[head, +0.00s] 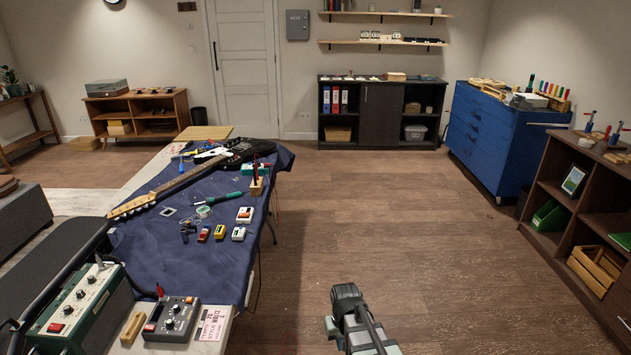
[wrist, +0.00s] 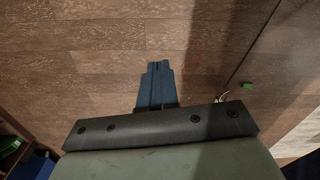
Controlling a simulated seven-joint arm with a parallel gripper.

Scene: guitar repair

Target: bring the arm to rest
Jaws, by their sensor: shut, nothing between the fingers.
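My gripper (wrist: 157,70) shows in the wrist view with its two blue-grey fingers together and nothing between them. It is over the bare wooden floor (wrist: 100,55). In the head view, part of my arm (head: 358,325) shows at the bottom, right of the table, apart from it; the fingertips cannot be made out there.
The table with a blue cloth (head: 135,255) bears an electric guitar (head: 180,182), small pedals and tools. A blue drawer cabinet (head: 495,140) and dark shelves (head: 550,190) stand at the right. The floor between (head: 400,220) is clear. A small green thing (wrist: 246,85) shows in the wrist view.

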